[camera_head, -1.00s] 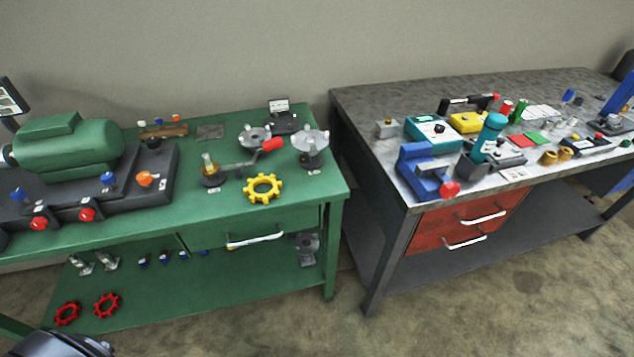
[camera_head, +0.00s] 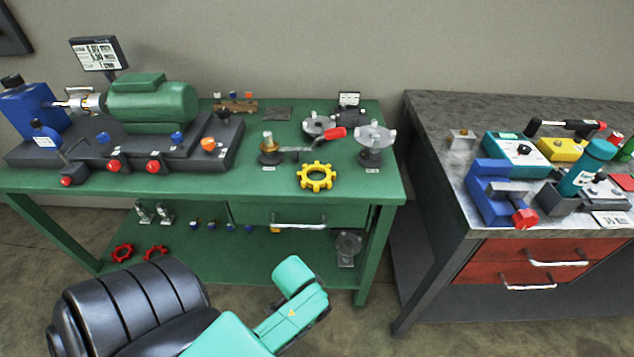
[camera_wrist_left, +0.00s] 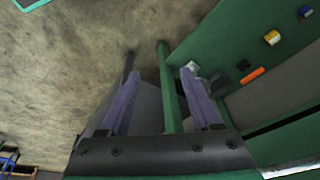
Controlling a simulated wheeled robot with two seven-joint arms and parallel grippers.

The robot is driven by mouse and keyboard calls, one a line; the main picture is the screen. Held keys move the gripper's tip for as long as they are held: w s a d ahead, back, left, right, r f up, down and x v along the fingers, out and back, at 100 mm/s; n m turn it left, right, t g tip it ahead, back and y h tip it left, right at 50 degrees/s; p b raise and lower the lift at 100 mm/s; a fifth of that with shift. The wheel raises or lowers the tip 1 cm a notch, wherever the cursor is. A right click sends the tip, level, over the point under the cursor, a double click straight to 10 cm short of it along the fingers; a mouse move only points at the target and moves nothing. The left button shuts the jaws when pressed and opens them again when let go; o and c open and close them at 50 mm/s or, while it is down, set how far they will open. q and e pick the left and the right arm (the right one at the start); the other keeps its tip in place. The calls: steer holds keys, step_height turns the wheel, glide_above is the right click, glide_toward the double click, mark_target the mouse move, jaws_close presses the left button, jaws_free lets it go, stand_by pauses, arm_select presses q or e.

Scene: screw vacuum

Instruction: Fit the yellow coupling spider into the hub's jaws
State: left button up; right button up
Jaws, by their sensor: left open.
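The yellow coupling spider (camera_head: 317,177), a toothed ring with an open centre, lies flat near the front edge of the green bench. A silver jawed hub (camera_head: 375,139) on a dark stand is to its right, near the bench's right end. A similar silver jawed part (camera_head: 319,125) sits further back; I cannot tell which is the task's hub. My left gripper (camera_wrist_left: 160,72) is open and empty in the left wrist view, over the floor and beside green bench framing. Its fingers are outside the head view. My right gripper is not in view.
My teal and black arm crosses the bottom of the head view. A brass-topped fixture (camera_head: 268,150) and red-handled tool (camera_head: 336,133) are near the spider. Red spiders (camera_head: 122,252) lie on the lower shelf. A grey bench (camera_head: 440,190) stands right, past a gap.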

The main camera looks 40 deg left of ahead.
arm_select(q)
steer(key=w+a+r+m+t+y, duration=0.1)
steer(key=w+r+m+t, duration=0.1)
steer(key=w+r+t, duration=0.5)
steer(key=w+a+r+m, duration=0.1)
steer(key=w+r, duration=0.4)
steer(key=r, duration=0.6)
steer(key=w+a+r+m+t+y, duration=0.1)
steer(key=w+r+m+t, duration=0.1)
steer(key=w+r+t, duration=0.5)
steer(key=w+d+r+m+t+h, duration=0.1)
steer(key=d+r+m+h, duration=0.2)
steer(key=r+m, duration=0.35)
steer(key=w+d+r+m+t+h, duration=0.1)
steer(key=d+r+m+t+h, duration=0.2)
steer(key=r, duration=0.7)
steer(key=d+r+m+g+h, duration=0.3)
steer(key=d+r+m+h, duration=0.1)
steer(key=d+m+h, duration=0.3)
steer(key=m+g+y, duration=1.1)
steer(key=m+g, duration=0.3)
glide_toward(327, 181)
steer(key=p+x, duration=0.1)
steer(key=x, duration=0.7)
steer(key=shift+w+f, duration=0.2)
steer(key=shift+f, duration=0.15)
steer(key=shift+r, duration=0.1)
jaws_close()
